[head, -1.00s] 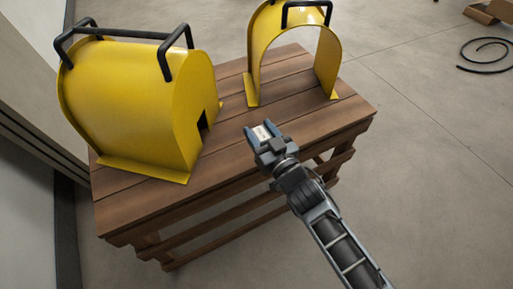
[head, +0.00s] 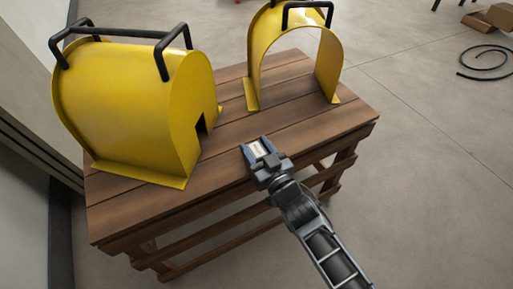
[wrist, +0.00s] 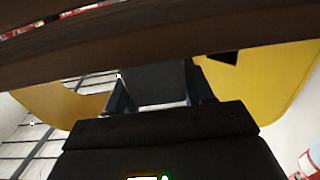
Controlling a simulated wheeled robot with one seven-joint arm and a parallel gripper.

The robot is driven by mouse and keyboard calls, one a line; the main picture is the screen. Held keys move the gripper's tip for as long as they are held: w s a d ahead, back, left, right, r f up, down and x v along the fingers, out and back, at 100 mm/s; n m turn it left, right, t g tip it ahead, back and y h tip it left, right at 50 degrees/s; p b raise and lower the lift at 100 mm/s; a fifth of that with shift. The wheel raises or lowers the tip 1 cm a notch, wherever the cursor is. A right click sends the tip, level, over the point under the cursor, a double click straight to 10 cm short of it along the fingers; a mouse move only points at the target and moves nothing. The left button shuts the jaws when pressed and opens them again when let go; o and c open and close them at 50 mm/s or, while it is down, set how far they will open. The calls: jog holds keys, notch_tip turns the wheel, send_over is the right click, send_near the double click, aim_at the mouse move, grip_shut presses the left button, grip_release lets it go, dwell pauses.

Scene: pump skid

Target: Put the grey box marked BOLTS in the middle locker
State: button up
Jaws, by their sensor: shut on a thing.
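My gripper (head: 258,147) is near the front edge of a wooden pallet-like table, in the middle of the head view. It is shut on a small box (head: 259,150) with a pale label on top; I cannot read the marking. In the wrist view the box (wrist: 162,83) shows as a dark block between the two fingers. No locker can be made out in either view.
The wooden table (head: 135,207) bears two yellow guards with black handles, a closed one (head: 130,105) at left and an open arch (head: 264,55) behind. A cardboard box (head: 492,20) and a coiled black hose (head: 487,62) lie on the floor.

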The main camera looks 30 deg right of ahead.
jog(key=o, duration=1.1)
jog(key=shift+f, duration=0.1)
jog(key=s+p, duration=0.1)
jog(key=s, duration=1.1)
jog(key=s+r+g, duration=0.1)
jog(key=s+r, duration=0.3)
jog(key=s, duration=1.2)
jog(key=s+r+g, duration=0.1)
jog(key=s+r, duration=0.4)
jog(key=s, duration=0.1)
jog(key=s+r+g, duration=0.1)
jog(key=s+r, duration=0.5)
jog(key=shift+s, duration=0.1)
jog(key=shift+o, duration=0.2)
jog(key=shift+s+r, duration=0.2)
jog(key=shift+r, duration=0.25)
